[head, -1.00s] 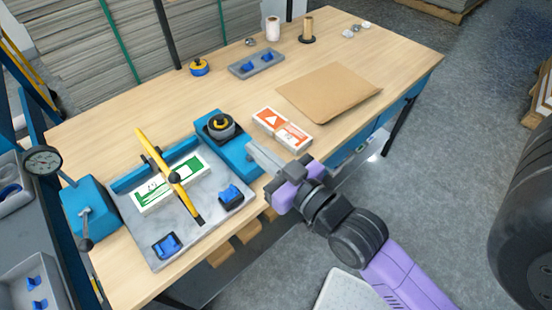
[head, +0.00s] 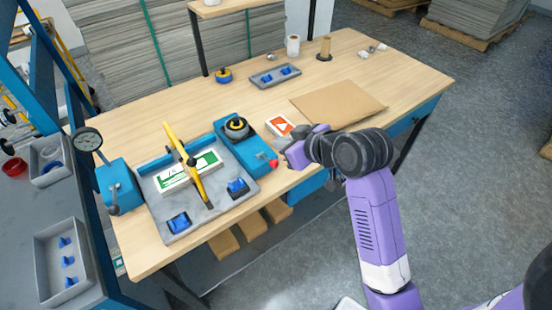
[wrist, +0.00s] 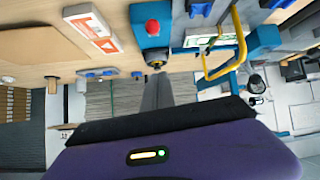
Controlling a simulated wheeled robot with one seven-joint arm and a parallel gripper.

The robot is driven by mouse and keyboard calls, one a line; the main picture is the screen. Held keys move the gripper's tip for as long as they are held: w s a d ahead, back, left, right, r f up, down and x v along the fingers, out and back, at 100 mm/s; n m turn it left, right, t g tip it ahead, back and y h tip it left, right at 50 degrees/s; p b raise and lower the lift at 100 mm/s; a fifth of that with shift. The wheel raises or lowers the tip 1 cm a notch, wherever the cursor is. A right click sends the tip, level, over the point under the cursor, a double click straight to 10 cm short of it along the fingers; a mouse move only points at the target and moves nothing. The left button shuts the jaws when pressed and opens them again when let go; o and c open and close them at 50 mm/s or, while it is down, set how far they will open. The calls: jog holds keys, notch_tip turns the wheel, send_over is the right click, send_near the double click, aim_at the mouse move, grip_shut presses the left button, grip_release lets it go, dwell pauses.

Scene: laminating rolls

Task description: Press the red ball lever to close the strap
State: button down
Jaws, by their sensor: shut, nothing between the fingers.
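The red ball lever (head: 273,163) sticks out at the front right end of the blue strap unit (head: 233,147), which carries a black and yellow reel on top. In the wrist view the red ball (wrist: 153,27) sits on the blue unit, above the fingertips in the picture. The yellow strap arm (head: 185,160) crosses over a green and white pack (head: 171,181) on the grey plate; it also shows in the wrist view (wrist: 226,62). My gripper (head: 284,154) is close to the right of the red ball, apart from it. Its fingers (wrist: 157,90) are together and empty.
An orange and white carton (head: 279,125) and a brown sheet (head: 338,102) lie behind my gripper. A dial gauge (head: 88,140) stands left of the plate. Blue clamps (head: 238,188) sit along the plate's front edge.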

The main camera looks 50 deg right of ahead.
aim_at(273, 160)
jog(key=shift+s+a+f, duration=0.1)
jog(key=shift+s+f, duration=0.05)
jog(key=shift+f, duration=0.1)
jog(key=p+x, duration=0.1)
jog(key=x, duration=0.9)
jog(key=s+f, duration=0.2)
jog(key=s, duration=0.1)
jog(key=shift+s+a+f+p, duration=0.2)
jog(key=shift+p, duration=0.2)
jog(key=shift+f, duration=0.1)
